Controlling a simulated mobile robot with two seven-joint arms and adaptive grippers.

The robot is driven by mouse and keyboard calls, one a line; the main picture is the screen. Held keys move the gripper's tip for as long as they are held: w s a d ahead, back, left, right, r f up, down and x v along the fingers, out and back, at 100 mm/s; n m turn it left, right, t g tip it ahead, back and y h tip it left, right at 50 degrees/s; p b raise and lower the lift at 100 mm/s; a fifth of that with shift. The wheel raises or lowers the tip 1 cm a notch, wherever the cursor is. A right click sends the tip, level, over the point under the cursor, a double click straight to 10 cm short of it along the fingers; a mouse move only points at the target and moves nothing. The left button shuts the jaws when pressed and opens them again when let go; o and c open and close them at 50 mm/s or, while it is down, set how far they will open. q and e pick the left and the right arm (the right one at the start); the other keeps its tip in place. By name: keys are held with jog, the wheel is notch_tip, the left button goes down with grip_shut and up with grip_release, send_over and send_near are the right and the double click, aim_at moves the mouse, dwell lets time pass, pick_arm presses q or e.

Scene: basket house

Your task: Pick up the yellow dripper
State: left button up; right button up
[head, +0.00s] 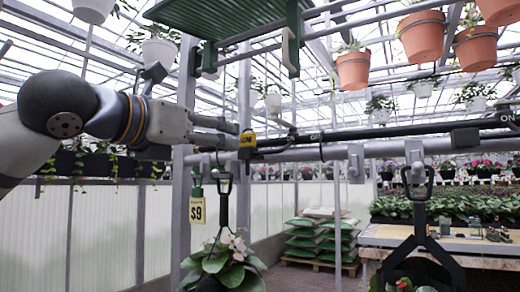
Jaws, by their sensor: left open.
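The yellow dripper (247,140) is a small yellow piece on the dark pipe that runs along the grey rail, near the middle of the head view. My left gripper (234,134) comes in from the left at about the dripper's height. Its two fingers are apart, one above the other, and point right. The fingertips are close to the dripper's left side; I cannot tell whether they touch it. Nothing shows held between them. My right gripper is not in view.
A grey post (185,100) stands behind my left gripper. Another black hanger (420,225) hangs right. A green slatted panel (225,18) is overhead.

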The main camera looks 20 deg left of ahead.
aim_at(243, 148)
pick_arm(q)
jog(key=w, duration=0.3)
jog(key=w+d, duration=0.1)
jog(key=w, duration=0.5)
jog(key=shift+w+d+f, duration=0.15)
jog(key=shift+d+f, duration=0.15)
jog(key=shift+d, duration=0.05)
jog(key=c, duration=0.9)
